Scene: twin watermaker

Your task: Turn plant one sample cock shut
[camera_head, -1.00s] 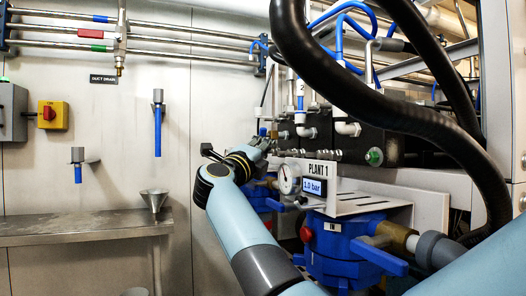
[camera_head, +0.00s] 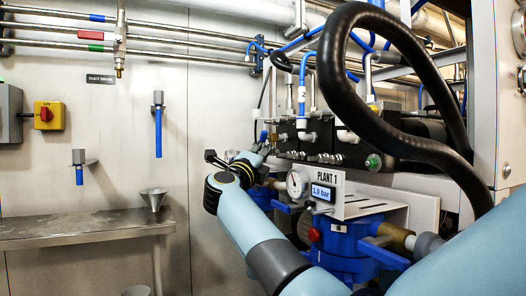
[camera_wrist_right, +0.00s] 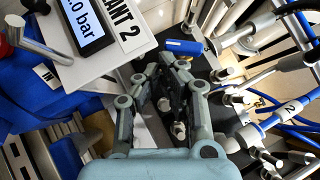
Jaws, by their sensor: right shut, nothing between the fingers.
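The plant one panel (camera_head: 362,205) is marked PLANT 1 and carries a round gauge (camera_head: 297,183) and a display (camera_head: 322,194) reading 1.0 bar. My right gripper (camera_head: 264,149) is beyond and left of this panel, beside a row of small metal fittings. In the right wrist view its fingers (camera_wrist_right: 174,64) are shut and empty, near a blue handle (camera_wrist_right: 184,47). The panel beside it (camera_wrist_right: 85,45) there reads PLANT 2. Small metal knobs (camera_wrist_right: 179,130) show below between the finger links. I cannot tell which fitting is plant one's sample cock. My left gripper is out of view.
Thick black hoses (camera_head: 340,60) loop across the upper right. A blue pump body (camera_head: 340,238) is below the panel. A steel bench (camera_head: 85,225) with a funnel (camera_head: 153,198) stands at the left wall. Blue tubes (camera_wrist_right: 297,120) crowd the wrist view's right side.

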